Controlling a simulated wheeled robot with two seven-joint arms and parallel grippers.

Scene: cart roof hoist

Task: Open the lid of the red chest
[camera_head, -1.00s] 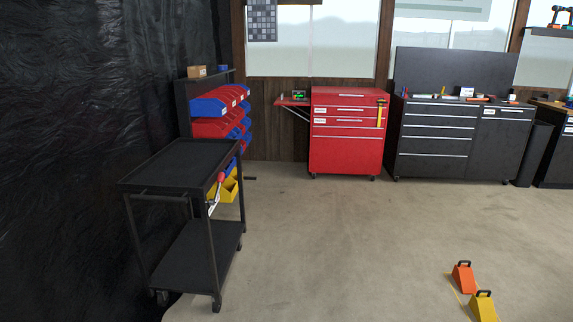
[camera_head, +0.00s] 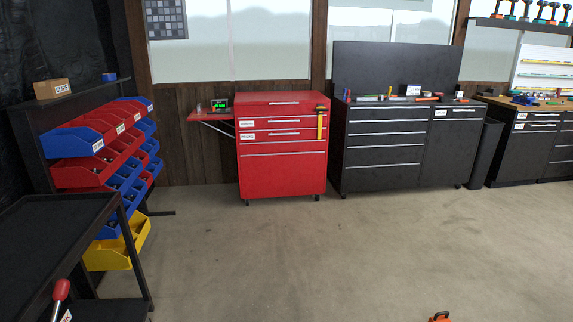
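The red chest (camera_head: 283,172) stands against the back wall, left of the middle of the head view. Its lid (camera_head: 287,98) at the top looks shut, with a pale handle along its front. Several drawers with pale handles lie below it, all closed. A yellow tool with a dark head (camera_head: 320,123) hangs at the chest's right front edge. A red side shelf (camera_head: 205,117) sticks out to the left and holds a small device with a green display (camera_head: 220,105). Neither of my grippers is in view, and the chest is some way off across the floor.
A black cart (camera_head: 45,235) is close at the lower left, with a red-handled tool (camera_head: 61,290) on it. Behind it stands a rack of coloured bins (camera_head: 105,150). A black cabinet (camera_head: 385,150) stands right of the chest. The floor (camera_head: 330,255) before the chest is clear.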

